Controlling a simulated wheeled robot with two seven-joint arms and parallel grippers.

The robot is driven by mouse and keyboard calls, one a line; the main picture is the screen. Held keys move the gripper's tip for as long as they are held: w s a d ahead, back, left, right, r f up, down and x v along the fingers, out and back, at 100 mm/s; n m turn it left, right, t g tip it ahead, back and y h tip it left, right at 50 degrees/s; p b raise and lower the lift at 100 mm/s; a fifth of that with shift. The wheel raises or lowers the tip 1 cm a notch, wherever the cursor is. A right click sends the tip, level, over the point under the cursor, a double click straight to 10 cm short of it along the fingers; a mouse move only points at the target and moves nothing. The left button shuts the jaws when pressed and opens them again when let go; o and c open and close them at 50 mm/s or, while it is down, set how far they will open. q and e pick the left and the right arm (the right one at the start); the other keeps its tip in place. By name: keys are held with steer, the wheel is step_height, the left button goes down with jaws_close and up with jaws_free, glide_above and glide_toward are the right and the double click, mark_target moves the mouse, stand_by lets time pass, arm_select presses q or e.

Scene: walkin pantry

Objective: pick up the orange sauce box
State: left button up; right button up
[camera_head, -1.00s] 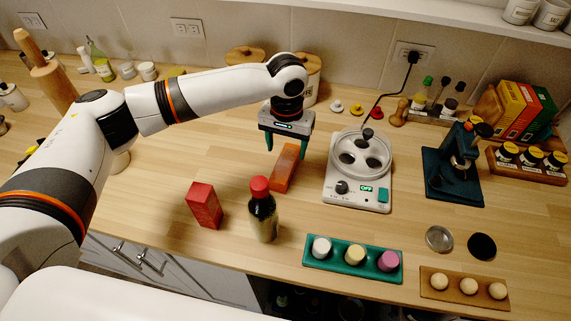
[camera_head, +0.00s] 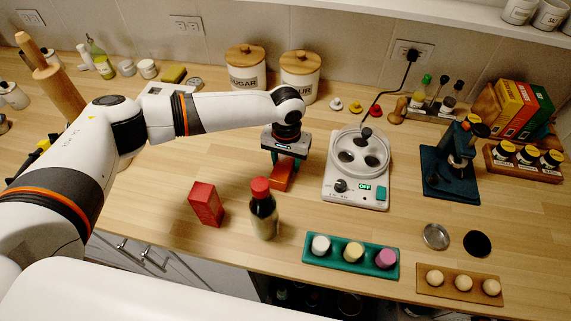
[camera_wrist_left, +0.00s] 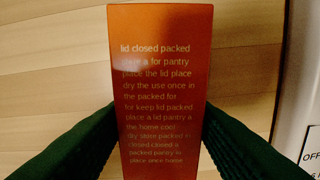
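In the left wrist view, the box's printed orange face (camera_wrist_left: 160,90) fills the middle. The gripper fingers (camera_wrist_left: 160,135) meet both its edges with no gap showing, so they appear closed on it. The fingertips are hidden by the box. No lift off the counter shows. My right gripper is not in view.
A dark sauce bottle with a red cap (camera_head: 264,210) and a red box (camera_head: 206,204) stand in front. The white appliance (camera_head: 356,185) is close on the right. A green tray of jars (camera_head: 308,258) is at the front. Sugar (camera_head: 246,72) and flour (camera_head: 300,80) canisters stand behind.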

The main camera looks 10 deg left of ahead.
arm_select(q)
steer(key=c, duration=0.7)
steer(key=shift+o, duration=0.2)
